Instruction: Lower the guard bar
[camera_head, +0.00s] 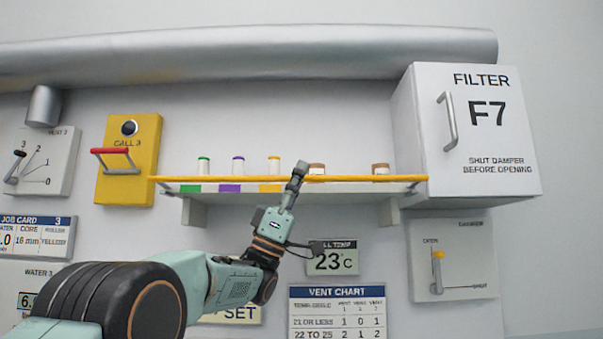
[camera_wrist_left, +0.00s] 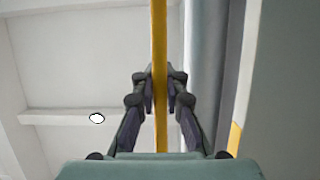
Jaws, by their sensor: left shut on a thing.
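The yellow guard bar (camera_head: 222,180) runs level across the front of the wall shelf (camera_head: 350,189) in the head view, from beside the yellow CALL 3 box to the FILTER F7 box. My left gripper (camera_head: 301,168) reaches up to the middle of the bar and is shut on it. In the left wrist view the bar (camera_wrist_left: 160,40) passes between the two fingers (camera_wrist_left: 160,90), which close on it from both sides. The fingers hide a short stretch of the bar in the head view. My right gripper is in neither view.
The CALL 3 box (camera_head: 145,130) is at left, the FILTER F7 box (camera_head: 475,140) at right. A damper panel (camera_head: 470,265) hangs below.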

